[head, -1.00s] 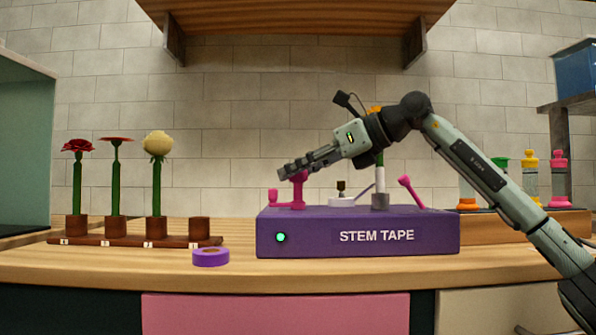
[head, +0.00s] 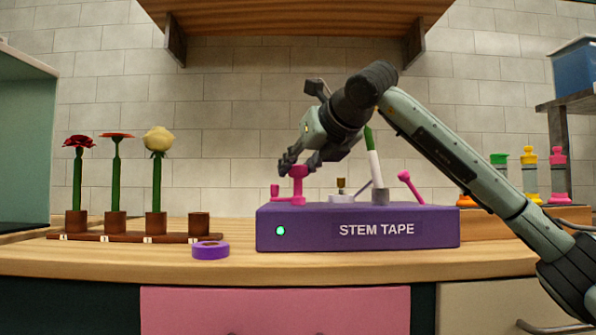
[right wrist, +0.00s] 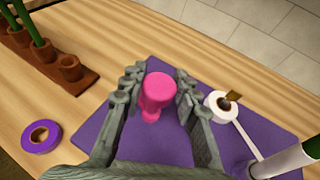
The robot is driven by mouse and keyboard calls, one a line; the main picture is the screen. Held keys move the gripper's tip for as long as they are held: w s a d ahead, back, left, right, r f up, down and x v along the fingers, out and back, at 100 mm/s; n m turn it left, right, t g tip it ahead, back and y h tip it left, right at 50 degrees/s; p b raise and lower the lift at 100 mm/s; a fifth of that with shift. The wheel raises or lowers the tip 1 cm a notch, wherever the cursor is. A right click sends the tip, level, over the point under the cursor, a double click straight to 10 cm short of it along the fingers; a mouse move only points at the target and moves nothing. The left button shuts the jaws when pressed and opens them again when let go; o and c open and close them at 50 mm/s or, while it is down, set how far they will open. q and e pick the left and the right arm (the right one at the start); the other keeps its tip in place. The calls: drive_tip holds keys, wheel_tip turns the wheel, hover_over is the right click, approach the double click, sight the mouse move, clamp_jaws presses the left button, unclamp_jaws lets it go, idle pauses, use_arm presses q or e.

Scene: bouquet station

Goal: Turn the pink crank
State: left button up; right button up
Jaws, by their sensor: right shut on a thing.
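The pink crank (head: 298,173) stands on the left part of the purple STEM TAPE box (head: 400,241), with an upright grip and a lower pink knob to its left. My right gripper (head: 290,164) is at the top of the upright grip and angles down to the left. In the right wrist view, its fingers (right wrist: 157,80) are on either side of the pink crank (right wrist: 158,92) and shut on it. My left gripper is not in view.
A white tape roll (head: 341,198) and a green stem with a white wrap (head: 375,167) stand right of the crank, with a pink lever (head: 410,186) beyond. A purple tape roll (head: 210,251) and a flower rack (head: 130,239) are left of the box.

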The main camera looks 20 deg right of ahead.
drive_tip(key=shift+a+m+h, duration=0.1)
drive_tip(key=shift+m+h, duration=0.5)
drive_tip(key=shift+h, duration=0.1)
drive_tip(key=shift+m+h, duration=0.3)
drive_tip(key=o, duration=1.2)
drive_tip(key=shift+s, duration=0.1)
drive_tip(key=v, duration=1.1)
drive_tip(key=shift+s+r, duration=0.1)
drive_tip(key=shift+s, duration=0.3)
